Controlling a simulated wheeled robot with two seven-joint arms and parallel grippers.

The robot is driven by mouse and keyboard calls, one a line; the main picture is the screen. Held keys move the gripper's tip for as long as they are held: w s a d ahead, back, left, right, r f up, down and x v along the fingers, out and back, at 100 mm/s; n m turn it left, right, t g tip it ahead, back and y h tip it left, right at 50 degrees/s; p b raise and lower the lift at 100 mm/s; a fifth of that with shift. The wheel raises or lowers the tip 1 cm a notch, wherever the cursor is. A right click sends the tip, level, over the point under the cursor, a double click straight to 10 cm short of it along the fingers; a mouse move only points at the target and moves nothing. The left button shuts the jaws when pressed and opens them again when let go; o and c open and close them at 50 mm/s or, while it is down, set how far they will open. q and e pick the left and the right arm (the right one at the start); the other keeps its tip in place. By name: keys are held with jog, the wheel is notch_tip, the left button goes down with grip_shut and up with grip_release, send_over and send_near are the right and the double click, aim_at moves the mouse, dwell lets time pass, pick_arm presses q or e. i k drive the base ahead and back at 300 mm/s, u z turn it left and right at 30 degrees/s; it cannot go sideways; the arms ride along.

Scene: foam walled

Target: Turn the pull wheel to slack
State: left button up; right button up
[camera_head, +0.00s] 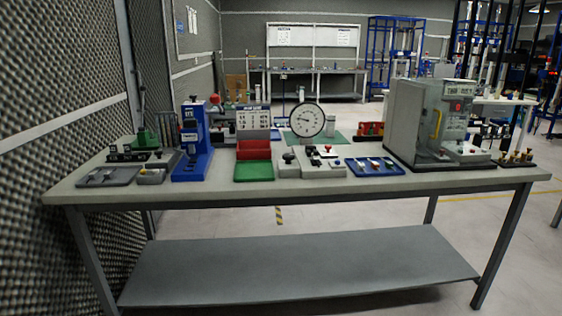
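A round white dial gauge (307,120) with a dark rim stands upright near the middle of the workbench (250,200). At its foot is a light grey base (318,171) with a dark knob (289,158) on its left and a small red-topped part (328,149) on its right. I cannot tell for sure which part is the pull wheel, or how far it is turned. Neither of my grippers is in view.
A blue upright device (191,140), a red and green tray (254,171), a blue tray (375,167) and a large grey machine (428,122) share the bench. A foam-covered wall (60,130) closes off the left. The lower shelf (290,268) is bare.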

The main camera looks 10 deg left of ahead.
aim_at(288, 157)
jog(key=u, duration=0.85)
jog(key=i, duration=1.35)
jog(key=z, duration=0.3)
